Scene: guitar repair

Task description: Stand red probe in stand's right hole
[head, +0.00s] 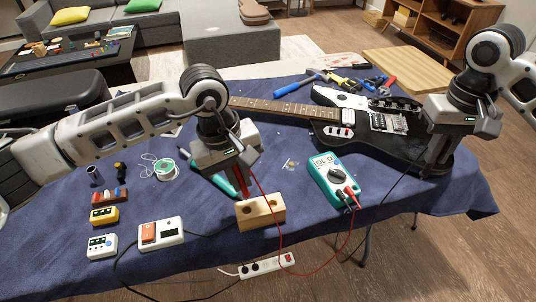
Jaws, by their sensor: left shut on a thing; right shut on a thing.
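The wooden stand (261,217), a light block with two holes in its top, sits near the table's front edge. My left gripper (240,182) is shut on the red probe (242,189), just behind and above the stand's left part. The gripper hides most of the probe, and I cannot tell whether its tip touches anything. Its red lead (281,252) loops below the table edge to the teal multimeter (336,179). My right gripper (437,163) is at the guitar body's right end, shut on what appears to be the black probe, mostly hidden; a black lead runs to it.
The black guitar (365,147) lies behind the multimeter. A teal tool (222,184) lies beside my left gripper. A soldering station (161,233), yellow box (104,215) and solder spool (165,169) are at left. Blue cloth between stand and multimeter is mostly clear.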

